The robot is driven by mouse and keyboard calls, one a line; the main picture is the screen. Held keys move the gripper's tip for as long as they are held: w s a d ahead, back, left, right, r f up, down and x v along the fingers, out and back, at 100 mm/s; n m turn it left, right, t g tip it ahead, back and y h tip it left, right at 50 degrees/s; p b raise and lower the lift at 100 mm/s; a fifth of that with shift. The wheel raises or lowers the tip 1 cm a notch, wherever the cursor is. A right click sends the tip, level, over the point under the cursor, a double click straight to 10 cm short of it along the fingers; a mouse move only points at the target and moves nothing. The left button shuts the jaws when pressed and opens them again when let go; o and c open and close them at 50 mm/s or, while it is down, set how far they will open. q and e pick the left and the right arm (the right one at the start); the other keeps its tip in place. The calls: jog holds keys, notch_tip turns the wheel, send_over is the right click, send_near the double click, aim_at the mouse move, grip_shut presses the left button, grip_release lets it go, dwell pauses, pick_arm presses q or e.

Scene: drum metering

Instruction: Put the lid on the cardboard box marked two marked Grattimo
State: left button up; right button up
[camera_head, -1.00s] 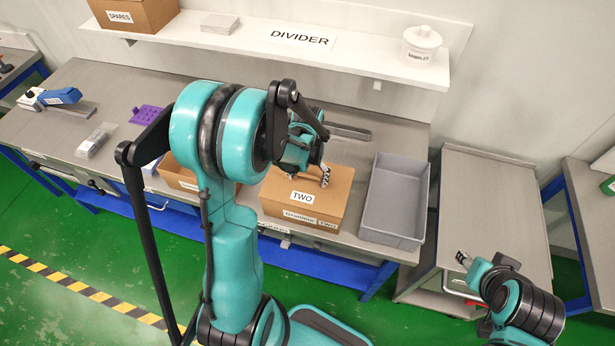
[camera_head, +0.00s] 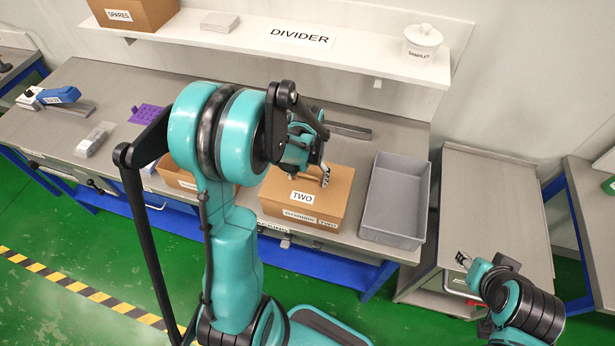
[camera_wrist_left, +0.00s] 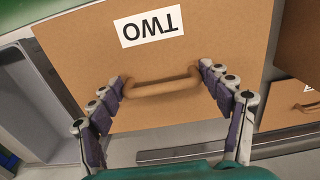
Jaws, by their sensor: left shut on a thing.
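The cardboard lid (camera_head: 335,184), with a TWO label, covers the top of the box marked Grattimo and TWO (camera_head: 268,211) on the bench. My left gripper (camera_head: 325,176) is over the lid, shut on its handle. In the left wrist view the fingers (camera_wrist_left: 165,88) close at both ends of the tan handle (camera_wrist_left: 160,87) on the lid (camera_wrist_left: 225,40). The lid looks level and lined up with the box; I cannot tell if a thin gap remains beneath it. My right gripper (camera_head: 463,259) is empty and apart at the right, its fingers spread.
A grey tray (camera_head: 424,205) stands close to the box's right. Another cardboard box (camera_head: 171,177) is on its left, partly behind my left arm. A metal bar (camera_head: 350,132) lies behind. A shelf (camera_head: 365,45) with a DIVIDER label runs above the bench.

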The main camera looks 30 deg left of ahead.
pick_arm(q)
jog(key=o, duration=1.2)
jog(key=shift+c, duration=0.2)
jog(key=shift+r, duration=0.15)
jog(key=shift+r+p, duration=2.45)
jog(key=shift+r, duration=0.95)
